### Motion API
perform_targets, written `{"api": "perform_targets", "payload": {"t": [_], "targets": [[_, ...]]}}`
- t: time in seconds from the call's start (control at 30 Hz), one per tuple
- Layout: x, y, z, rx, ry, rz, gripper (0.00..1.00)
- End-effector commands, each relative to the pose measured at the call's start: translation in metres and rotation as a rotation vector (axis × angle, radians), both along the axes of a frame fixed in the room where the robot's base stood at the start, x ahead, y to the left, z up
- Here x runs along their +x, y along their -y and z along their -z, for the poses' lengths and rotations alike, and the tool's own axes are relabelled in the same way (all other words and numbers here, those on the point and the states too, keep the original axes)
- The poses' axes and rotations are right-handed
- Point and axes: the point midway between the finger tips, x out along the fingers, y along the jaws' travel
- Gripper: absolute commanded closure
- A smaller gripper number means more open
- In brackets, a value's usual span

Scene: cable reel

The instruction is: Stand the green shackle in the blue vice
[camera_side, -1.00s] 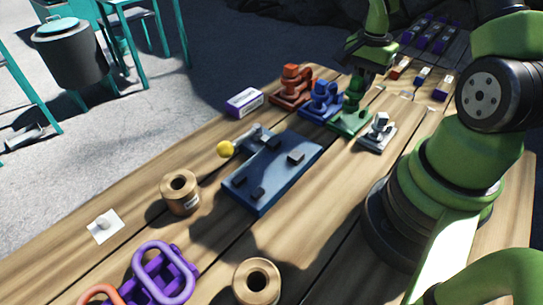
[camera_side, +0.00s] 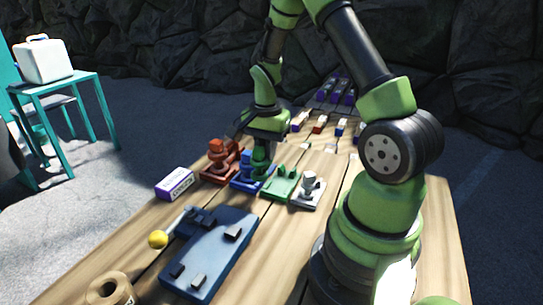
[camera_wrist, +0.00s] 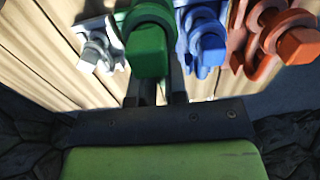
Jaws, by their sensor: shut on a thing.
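The green shackle (camera_side: 262,160) is held under my gripper (camera_side: 265,139), apart from the green base (camera_side: 283,184) and just behind it in the side view. The wrist view shows the green shackle (camera_wrist: 150,52) at my fingers (camera_wrist: 157,92), which are shut on it. Its lower end and its height above the table are hard to tell. The blue vice (camera_side: 212,255) is a flat blue block with dark raised pieces and a lever with a yellow ball (camera_side: 158,240). It lies nearer the side camera, and nothing stands in it.
A red shackle (camera_side: 218,153) and a blue shackle (camera_side: 248,163) stand on bases to the left of the green base, a grey one (camera_side: 309,182) to its right. A purple-and-white box (camera_side: 175,184) and a cardboard-coloured reel (camera_side: 108,290) flank the vice.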

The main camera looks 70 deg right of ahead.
Motion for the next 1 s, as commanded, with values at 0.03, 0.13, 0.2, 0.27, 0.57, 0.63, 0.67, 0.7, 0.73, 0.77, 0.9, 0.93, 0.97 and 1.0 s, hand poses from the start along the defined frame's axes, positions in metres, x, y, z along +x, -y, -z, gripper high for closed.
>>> {"api": "perform_targets", "payload": {"t": [0.03, 0.13, 0.2, 0.27, 0.57, 0.63, 0.67, 0.7, 0.73, 0.77, 0.9, 0.93, 0.97, 1.0], "targets": [[0.009, -0.021, -0.004, -0.001, 0.002, -0.017, 1.00], [0.020, -0.063, -0.012, 0.000, 0.002, -0.019, 1.00], [0.025, -0.091, -0.017, 0.000, 0.003, -0.019, 1.00], [0.025, -0.114, -0.020, 0.000, 0.002, -0.017, 1.00], [0.016, -0.182, -0.032, 0.001, 0.000, -0.005, 1.00], [0.014, -0.187, -0.032, 0.001, 0.000, -0.003, 1.00], [0.014, -0.188, -0.031, 0.001, 0.000, -0.002, 1.00], [0.014, -0.189, -0.030, 0.001, 0.000, 0.000, 1.00], [0.014, -0.189, -0.029, 0.001, -0.001, 0.001, 1.00], [0.014, -0.189, -0.028, 0.001, -0.001, 0.001, 1.00], [0.014, -0.188, -0.019, 0.001, -0.003, 0.000, 1.00], [0.013, -0.188, -0.016, 0.001, -0.003, 0.000, 1.00], [0.013, -0.188, -0.013, 0.001, -0.003, -0.001, 1.00], [0.013, -0.188, -0.010, 0.001, -0.003, 0.001, 1.00]]}}
